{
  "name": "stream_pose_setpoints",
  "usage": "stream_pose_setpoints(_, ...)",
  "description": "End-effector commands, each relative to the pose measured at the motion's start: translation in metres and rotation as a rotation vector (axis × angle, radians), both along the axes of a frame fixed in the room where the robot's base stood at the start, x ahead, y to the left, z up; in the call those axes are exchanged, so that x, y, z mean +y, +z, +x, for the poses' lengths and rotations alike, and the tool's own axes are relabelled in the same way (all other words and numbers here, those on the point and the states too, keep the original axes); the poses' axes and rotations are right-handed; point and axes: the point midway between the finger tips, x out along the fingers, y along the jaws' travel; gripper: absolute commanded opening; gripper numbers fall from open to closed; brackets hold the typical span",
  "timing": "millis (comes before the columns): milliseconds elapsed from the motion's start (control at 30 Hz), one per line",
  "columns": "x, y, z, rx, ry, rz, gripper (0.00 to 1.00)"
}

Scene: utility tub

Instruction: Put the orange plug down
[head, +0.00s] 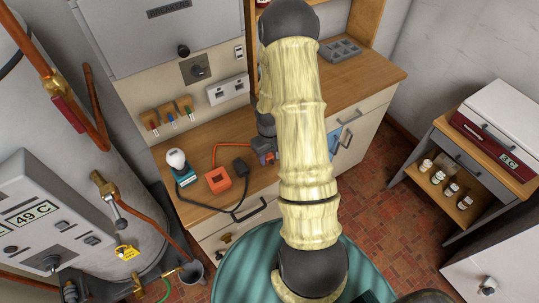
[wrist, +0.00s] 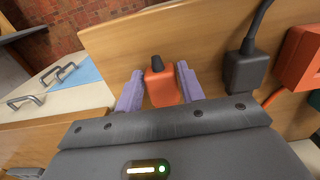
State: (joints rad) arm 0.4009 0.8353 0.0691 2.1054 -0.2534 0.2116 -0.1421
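The orange plug (wrist: 163,88), a small orange block with a dark nub at its top, sits between the two purple fingers of my gripper (wrist: 161,84) in the wrist view. The fingers meet its two sides, and my gripper looks shut on it. In the head view my gripper (head: 263,156) is over the wooden counter (head: 205,137), near its front edge and partly hidden by my arm. An orange cord (head: 230,145) runs towards it. Whether the plug touches the counter top is hard to tell.
Left of my gripper are a black plug (head: 240,167) with a dark cable, an orange socket box (head: 218,180) and a bulb on a teal base (head: 180,167). The black plug (wrist: 245,68) and orange box (wrist: 300,60) also show in the wrist view. Drawer handles line the counter front.

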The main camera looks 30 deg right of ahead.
Motion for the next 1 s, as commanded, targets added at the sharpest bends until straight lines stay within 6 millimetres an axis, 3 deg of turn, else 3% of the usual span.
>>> stream_pose_setpoints(67,0.000,0.000,0.000,0.000,0.000,0.000,0.55)
stream_pose_setpoints(533,0.000,0.009,0.001,-0.002,-0.001,-0.001,0.56)
stream_pose_setpoints(1000,-0.001,0.079,0.001,-0.005,-0.002,-0.002,0.56)
